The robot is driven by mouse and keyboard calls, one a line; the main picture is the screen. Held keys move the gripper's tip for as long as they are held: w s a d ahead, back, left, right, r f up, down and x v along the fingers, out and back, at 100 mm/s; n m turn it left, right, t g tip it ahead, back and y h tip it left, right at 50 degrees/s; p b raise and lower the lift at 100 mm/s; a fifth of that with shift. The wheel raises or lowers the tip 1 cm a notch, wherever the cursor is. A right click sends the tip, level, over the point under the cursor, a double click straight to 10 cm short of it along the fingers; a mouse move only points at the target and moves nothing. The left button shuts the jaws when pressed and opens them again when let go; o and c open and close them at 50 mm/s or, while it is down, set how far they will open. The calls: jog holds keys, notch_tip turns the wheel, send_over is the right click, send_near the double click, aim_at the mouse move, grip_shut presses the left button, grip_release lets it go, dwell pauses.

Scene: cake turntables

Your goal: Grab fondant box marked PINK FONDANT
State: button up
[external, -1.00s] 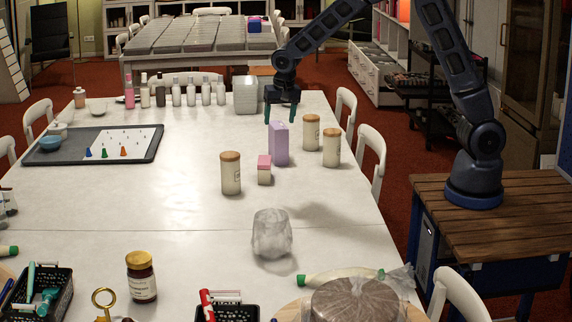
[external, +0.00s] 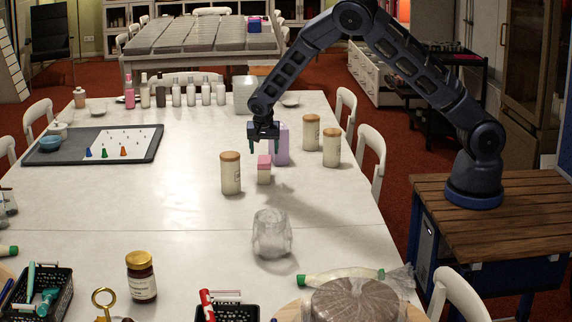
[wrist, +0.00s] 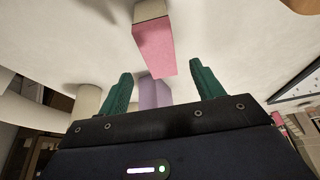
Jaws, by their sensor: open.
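A small box with a pink top and a pale lower part (external: 264,172) stands upright on the white table. Its lettering is too small to read. In the wrist view the pink and pale box (wrist: 154,45) lies just beyond the fingertips, between their lines. My gripper (external: 263,150) points down just above the box, with its green fingers spread and empty. The fingers also show in the wrist view (wrist: 161,70). A taller lilac box (external: 282,146) stands close behind and to the right, partly hidden by my gripper; it also shows between the fingers (wrist: 156,92).
A cream canister (external: 231,174) with a wooden lid stands close to the left of the small box. Two similar canisters (external: 311,133) (external: 331,147) stand at the right. A clear wrapped lump (external: 271,234) sits nearer the camera. The table's left middle is clear.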

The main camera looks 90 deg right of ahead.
aim_at(265, 160)
jog(key=x, duration=0.4)
jog(key=shift+a, duration=0.1)
jog(key=shift+a+x, duration=0.1)
jog(key=shift+x, duration=1.15)
jog(key=shift+a+x, duration=0.15)
jog(key=shift+x, duration=1.05)
jog(key=shift+f, duration=0.35)
jog(key=c, duration=1.2)
